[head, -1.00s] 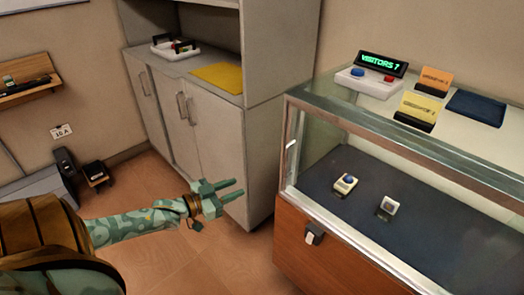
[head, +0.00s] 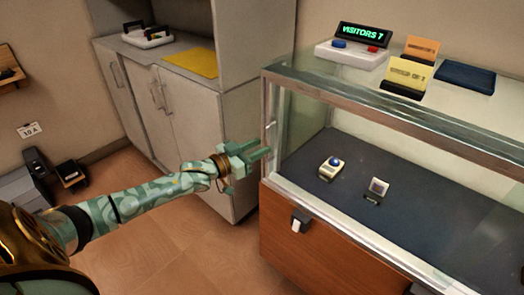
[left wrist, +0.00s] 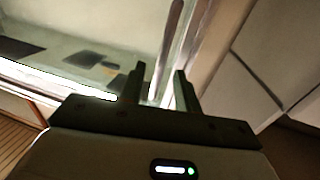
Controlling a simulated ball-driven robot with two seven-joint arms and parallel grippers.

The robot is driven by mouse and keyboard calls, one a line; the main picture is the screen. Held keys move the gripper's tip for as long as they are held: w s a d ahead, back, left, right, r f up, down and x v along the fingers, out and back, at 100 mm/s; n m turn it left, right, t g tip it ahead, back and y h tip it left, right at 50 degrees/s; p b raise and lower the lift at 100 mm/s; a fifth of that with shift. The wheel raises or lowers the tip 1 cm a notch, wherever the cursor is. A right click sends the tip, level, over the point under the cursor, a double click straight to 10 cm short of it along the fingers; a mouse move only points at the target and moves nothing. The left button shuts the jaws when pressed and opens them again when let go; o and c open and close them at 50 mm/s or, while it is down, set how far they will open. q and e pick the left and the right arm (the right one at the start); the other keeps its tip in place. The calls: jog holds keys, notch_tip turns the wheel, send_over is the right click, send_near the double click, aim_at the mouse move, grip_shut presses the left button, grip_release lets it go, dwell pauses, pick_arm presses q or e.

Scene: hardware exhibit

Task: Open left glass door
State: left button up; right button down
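The glass display case (head: 388,120) stands at the right in the head view, with a metal frame and a wooden base. A small pale upright handle (head: 270,133) sits at the left end of its front glass. My left gripper (head: 265,150) is open, its fingers pointing at the case's left front corner, close to the handle; whether they touch is unclear. In the left wrist view the two fingers (left wrist: 159,88) are apart, with the bright metal frame edge beyond the gap. The glass looks shut. My right gripper is not in view.
A grey cabinet (head: 200,125) stands behind my left arm, close to the case. A lock (head: 300,221) is on the wooden base. Floor is clear in front.

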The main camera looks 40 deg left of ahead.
pick_arm(q)
jog(key=shift+w+d, duration=0.2)
jog(key=shift+w, duration=0.35)
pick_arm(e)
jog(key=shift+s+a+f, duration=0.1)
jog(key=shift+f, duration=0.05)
pick_arm(q)
jog(key=shift+r, duration=0.1)
jog(key=shift+c, duration=0.3)
grip_shut()
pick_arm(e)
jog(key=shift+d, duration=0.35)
